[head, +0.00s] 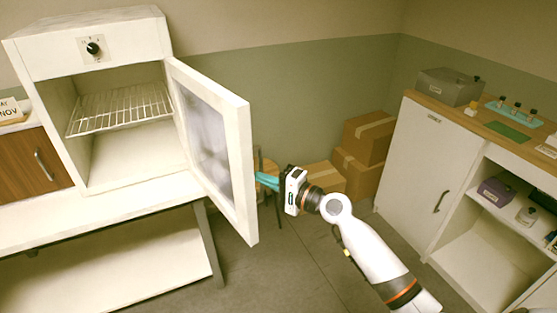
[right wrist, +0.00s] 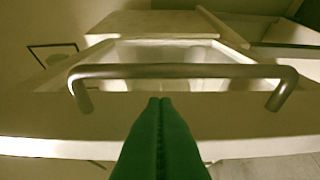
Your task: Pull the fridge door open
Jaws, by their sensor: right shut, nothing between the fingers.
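The white fridge (head: 50,47) stands on a white bench at the left, with a dial above its opening. Its door (head: 208,140) is swung wide open towards the room, and a wire shelf (head: 120,108) shows inside. My right gripper (head: 263,182) is at the door's outer side, near its free edge. In the right wrist view, the green fingers (right wrist: 160,102) are shut and empty, with their tips just below the grey bar handle (right wrist: 185,71) in the picture. The handle is hidden in the head view. My left gripper is not in view.
Cardboard boxes (head: 368,138) are stacked in the back corner, behind my right gripper. A white cabinet (head: 425,160) with a wooden top stands at the right, with bottles and a grey box on it. The floor between bench and cabinet is mostly clear.

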